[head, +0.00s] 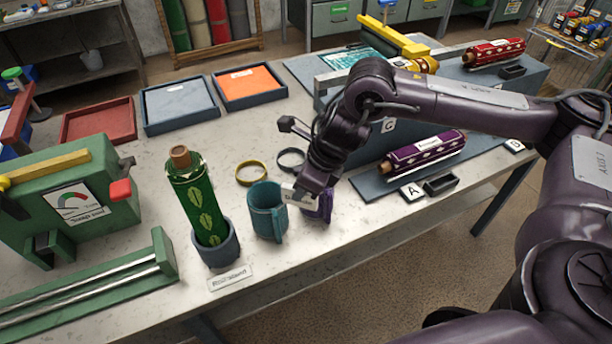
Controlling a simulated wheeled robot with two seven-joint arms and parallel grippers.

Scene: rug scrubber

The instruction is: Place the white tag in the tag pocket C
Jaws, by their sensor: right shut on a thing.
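My right gripper (308,197) reaches in from the right, above the front of the table. It is shut on a small white tag (292,198), which shows partly at its fingertips. The tag is over or beside the teal cuff (267,210) and the purple cuff (318,207). The label C (389,126) shows on the blue-grey stand just beyond my right forearm; my arm hides the area around it, and I cannot make out pocket C. A black pocket (441,185) sits beside the label A (412,191). My left gripper is not in view.
A purple patterned roll (422,151) lies behind label A. Label B (515,145) is farther right. A green roll (194,193) stands in a grey cup (216,247) at left. Yellow (251,173) and dark rings lie behind the cuffs. Trays line the back left.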

